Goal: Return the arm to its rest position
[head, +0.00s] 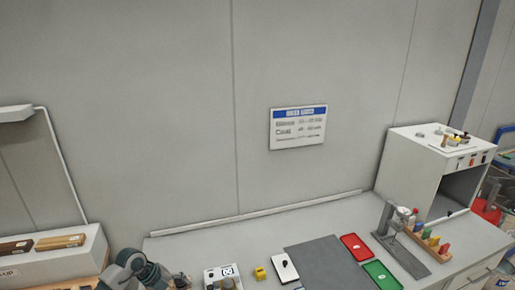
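Dark grey rounded links of my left arm show at the bottom left edge of the head view, in front of the bench's left end. The lower part of this arm is cut off by the frame, and I see no fingertips of the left gripper. My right arm and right gripper are outside the view.
The bench (215,250) holds a white device (222,277), yellow block (260,273), white panel (285,268), dark mat (325,262), red tray (356,246), green tray (381,275) and grey stand (388,218). A white cabinet (408,164) stands at right; a shelf (60,262) at left.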

